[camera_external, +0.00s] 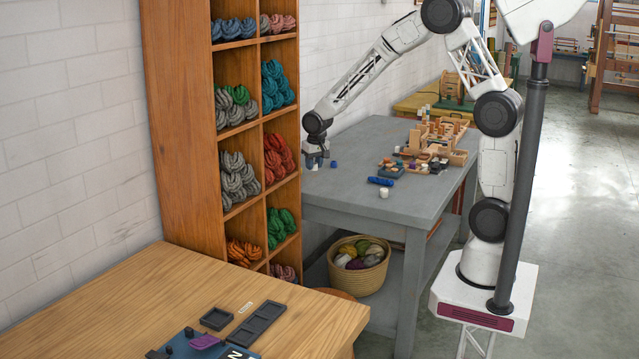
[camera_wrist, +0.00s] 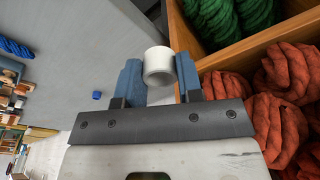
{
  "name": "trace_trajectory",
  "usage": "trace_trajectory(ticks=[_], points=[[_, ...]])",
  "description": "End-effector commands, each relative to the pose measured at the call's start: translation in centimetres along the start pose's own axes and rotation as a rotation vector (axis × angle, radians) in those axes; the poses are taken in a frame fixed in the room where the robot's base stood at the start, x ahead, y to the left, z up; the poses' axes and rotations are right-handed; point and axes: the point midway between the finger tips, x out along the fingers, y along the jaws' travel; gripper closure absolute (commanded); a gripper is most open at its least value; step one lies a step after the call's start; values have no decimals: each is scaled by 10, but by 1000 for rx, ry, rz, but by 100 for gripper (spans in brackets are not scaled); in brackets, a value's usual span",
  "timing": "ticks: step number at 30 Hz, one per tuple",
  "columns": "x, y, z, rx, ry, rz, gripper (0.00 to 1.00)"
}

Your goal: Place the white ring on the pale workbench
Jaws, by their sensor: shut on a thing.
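The white ring (camera_wrist: 158,62) is held between the two blue fingers of my gripper (camera_wrist: 160,80) in the wrist view, its open end facing the camera. In the external view my gripper (camera_external: 315,156) hangs near the left end of the grey table (camera_external: 355,145), beside the shelf, with a small bit of the ring showing below it. Whether the ring touches the table is too small to tell. A pale wood workbench (camera_external: 130,300) stands in the lower left foreground, well apart from my gripper.
A wooden shelf (camera_external: 180,130) with wool skeins rises close beside my gripper. On the grey table lie a blue roll (camera_external: 380,181), a white cylinder (camera_external: 383,192), a small blue piece (camera_external: 334,163) and wooden trays (camera_external: 440,140). Dark trays (camera_external: 255,325) lie on the workbench's front part.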

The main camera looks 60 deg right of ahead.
Motion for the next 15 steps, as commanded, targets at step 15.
trace_trajectory(ticks=[15], points=[[10, -98, 82, -83, 0, -13, 91]])
